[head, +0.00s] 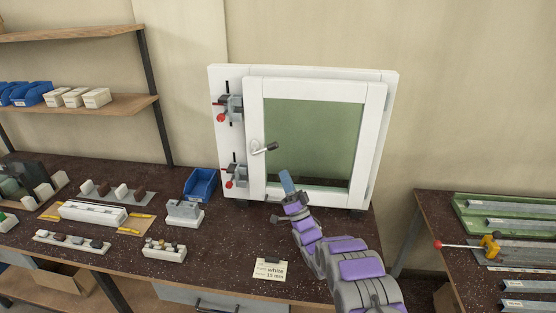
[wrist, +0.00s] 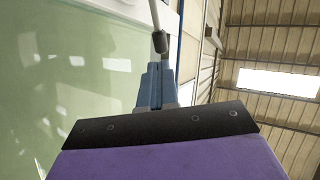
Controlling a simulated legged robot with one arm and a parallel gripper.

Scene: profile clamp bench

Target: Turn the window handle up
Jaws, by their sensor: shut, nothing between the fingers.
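The white window (head: 254,135) stands upright on the dark bench, with a greenish pane. Its handle (head: 265,149) sits on the left side of the sash and points to the right, tilted slightly up, with a dark grip at its end. My gripper (head: 286,179) has blue fingers, shut and empty, below and right of the handle in front of the pane. In the wrist view the handle (wrist: 160,42) shows just beyond the shut fingertips (wrist: 155,72); I cannot tell whether they touch.
Two clamps with red knobs, an upper one (head: 230,108) and a lower one (head: 236,175), sit on the frame's left side. A blue bin (head: 201,184) and a small grey block fixture (head: 184,214) stand left of the window. A paper label (head: 270,269) lies in front.

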